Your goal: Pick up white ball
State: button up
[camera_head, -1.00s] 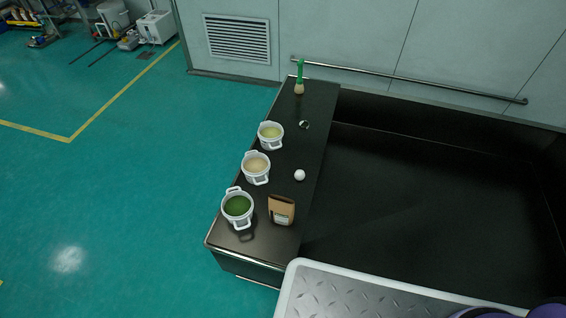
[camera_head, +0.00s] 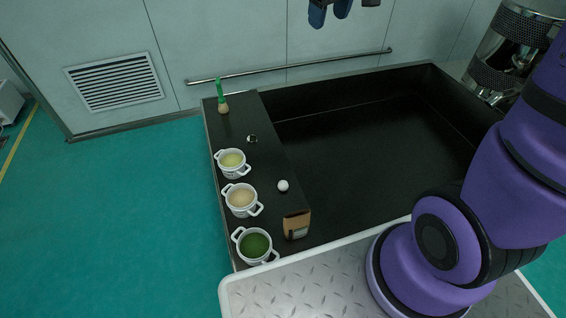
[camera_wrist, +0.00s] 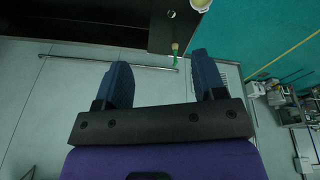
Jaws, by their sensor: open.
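The small white ball (camera_head: 283,186) rests on the black counter ledge (camera_head: 262,165) in the head view, right of the middle pot and behind the brown packet. The ball does not show in the wrist view. My gripper (camera_head: 331,10) shows at the top edge of the head view, high in front of the wall and far from the ball. In the wrist view its two blue fingers (camera_wrist: 162,65) are spread wide with nothing between them.
Three white two-handled pots (camera_head: 241,200) line the ledge's left side. A brown packet (camera_head: 296,225) stands nearest the ball. A small ring (camera_head: 252,139) and a green-handled brush (camera_head: 222,98) are farther back. A sunken black basin (camera_head: 370,140) lies to the right.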

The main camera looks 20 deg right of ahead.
jog(key=n+g, duration=0.1)
jog(key=n, duration=0.1)
send_over(284, 182)
jog(key=d, duration=0.5)
notch_tip(284, 182, down, 13)
jog(key=w+a+f+n+g+y, duration=0.1)
jog(key=w+f, duration=0.2)
jog(key=f, duration=0.6)
jog(key=w+f+n+g, duration=0.1)
jog(key=w+f, duration=0.2)
jog(key=f, duration=0.6)
jog(key=s+a+f, duration=0.1)
jog(key=f, duration=1.1)
jog(key=s+a+f+n+g, duration=0.1)
jog(key=s+f, duration=0.1)
jog(key=f, duration=1.1)
jog(key=s+a+f+g+y, duration=0.1)
jog(key=f, duration=1.2)
jog(key=shift+s+n, duration=0.35)
jog(key=shift+n, duration=0.05)
jog(key=shift+x, duration=2.8)
jog(key=shift+s+a, duration=0.1)
jog(key=shift+a, duration=0.05)
jog(key=c, duration=0.7)
jog(key=shift+r, duration=0.1)
